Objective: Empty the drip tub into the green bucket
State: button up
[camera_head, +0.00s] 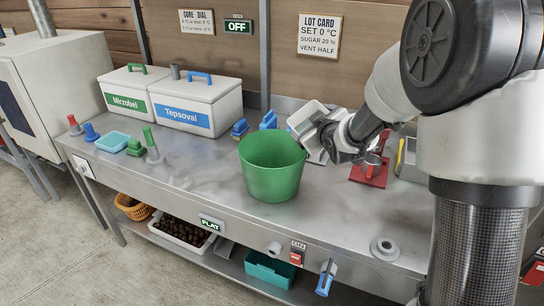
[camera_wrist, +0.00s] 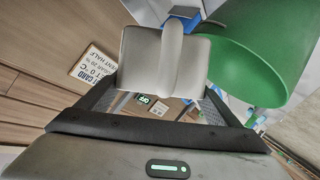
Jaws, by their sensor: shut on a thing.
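The green bucket (camera_head: 272,175) stands upright on the steel counter, and its inside wall shows but its bottom is hidden. My gripper (camera_head: 326,134) is just above and behind the bucket's right rim. It is shut on a pale grey tub (camera_head: 305,115), which appears to be the drip tub. The tub is tilted, held above the back right of the bucket's rim. In the wrist view the tub (camera_wrist: 140,65) sits between my fingers, with the green bucket (camera_wrist: 255,45) close beside it. I cannot see whether anything is in the tub or flowing from it.
Two white lidded boxes, Mirzobel (camera_head: 127,92) and Tepsoval (camera_head: 190,105), stand at the back left. A light blue tray (camera_head: 113,142) and small coloured pieces lie left. A red stand (camera_head: 370,170) is right of the bucket.

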jog(key=shift+s+a+f+n, duration=0.25)
jog(key=shift+n, duration=0.05)
jog(key=shift+a+r+t+h, duration=0.25)
jog(key=shift+a+t+h, duration=0.05)
jog(key=shift+s+d+n, duration=0.1)
jog(key=shift+d+n, duration=0.05)
jog(key=shift+n, duration=0.15)
jog(key=shift+a, duration=0.3)
jog(key=shift+d, duration=0.1)
jog(key=shift+r, duration=0.1)
jog(key=shift+s+a, duration=0.1)
jog(key=shift+a, duration=0.1)
jog(key=shift+n+p, duration=0.3)
jog(key=shift+r, duration=0.1)
